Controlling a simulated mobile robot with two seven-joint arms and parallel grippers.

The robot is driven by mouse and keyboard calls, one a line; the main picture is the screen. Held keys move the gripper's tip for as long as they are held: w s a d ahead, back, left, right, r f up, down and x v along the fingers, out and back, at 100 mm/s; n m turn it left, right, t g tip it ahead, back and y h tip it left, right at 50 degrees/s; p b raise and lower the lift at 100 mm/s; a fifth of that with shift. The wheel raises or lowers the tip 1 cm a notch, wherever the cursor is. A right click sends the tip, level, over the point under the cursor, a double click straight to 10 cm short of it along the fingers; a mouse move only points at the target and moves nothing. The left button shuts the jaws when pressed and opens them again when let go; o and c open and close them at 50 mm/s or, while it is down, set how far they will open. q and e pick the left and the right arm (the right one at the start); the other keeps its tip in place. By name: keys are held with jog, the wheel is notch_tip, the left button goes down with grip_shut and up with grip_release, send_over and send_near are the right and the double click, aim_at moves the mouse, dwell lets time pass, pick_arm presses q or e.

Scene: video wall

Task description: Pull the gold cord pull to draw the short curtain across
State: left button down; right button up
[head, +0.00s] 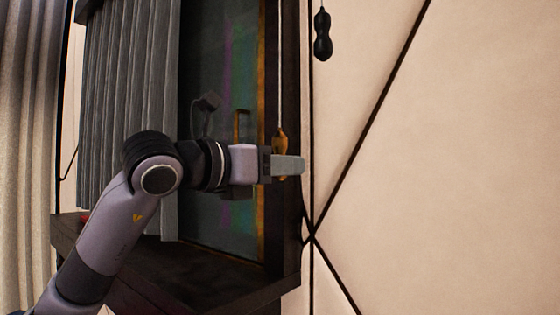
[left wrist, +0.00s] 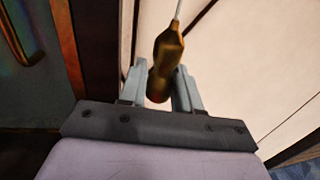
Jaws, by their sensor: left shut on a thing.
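The gold cord pull (head: 280,140) hangs on a thin cord at the right side of the dark frame. It also shows in the left wrist view (left wrist: 168,50), between the fingers, with its cord running up from its top. My left gripper (head: 288,165) is shut on the gold pull, and its fingers hide the lower part in the head view. In the left wrist view the two fingers (left wrist: 160,88) stand on either side of it. The short grey curtain (head: 125,100) hangs in folds over the left part of the opening. My right gripper is not in view.
A black pull (head: 322,38) hangs on its own cord, up and to the right. A dark ledge (head: 215,280) juts out below the opening. A long pale curtain (head: 28,150) hangs at the far left. The wall on the right is bare with dark seams.

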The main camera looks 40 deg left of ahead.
pick_arm(q)
notch_tip(320, 180, down, 13)
jog(key=b, duration=0.9)
jog(key=shift+r, duration=0.15)
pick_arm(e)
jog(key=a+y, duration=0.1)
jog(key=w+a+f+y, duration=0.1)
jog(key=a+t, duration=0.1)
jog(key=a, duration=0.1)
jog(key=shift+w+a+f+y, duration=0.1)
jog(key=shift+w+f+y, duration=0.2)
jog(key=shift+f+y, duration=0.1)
pick_arm(q)
jog(key=shift+d, duration=0.2)
jog(key=c, duration=0.9)
grip_release()
jog(key=shift+a, duration=0.1)
